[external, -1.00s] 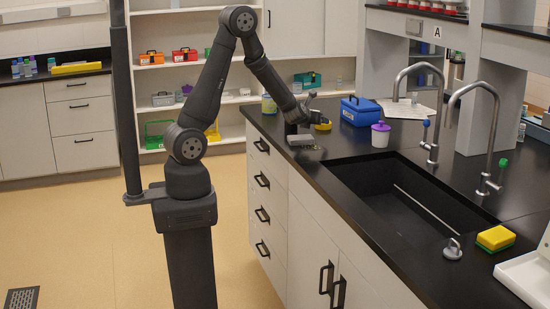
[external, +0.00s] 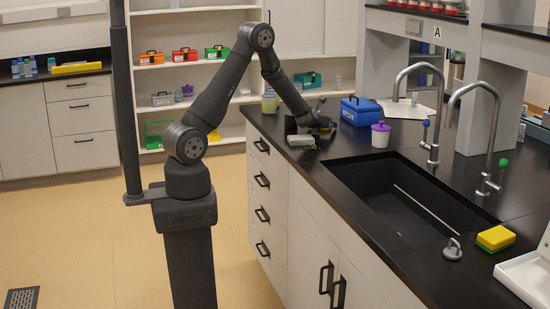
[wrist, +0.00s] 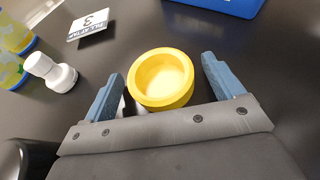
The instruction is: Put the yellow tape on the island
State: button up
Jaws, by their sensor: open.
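The yellow tape (wrist: 162,78) is a thick yellow ring lying on the black island (external: 410,262). In the wrist view it sits between the two blue-grey fingers of my gripper (wrist: 162,82), nearer their tips, with a gap on each side. My gripper is open and low over the counter. In the external view my gripper (external: 322,130) is at the far end of the island, and it mostly hides the tape.
A blue box (external: 360,111) and a white jar with a purple lid (external: 380,135) stand right of my gripper. A bottle with yellow-green contents (external: 269,103) stands behind it. The sink (external: 400,200) opens in front.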

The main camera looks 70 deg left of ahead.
jog(key=shift+c, duration=0.3)
jog(key=c, duration=1.1)
jog(key=shift+r, duration=0.1)
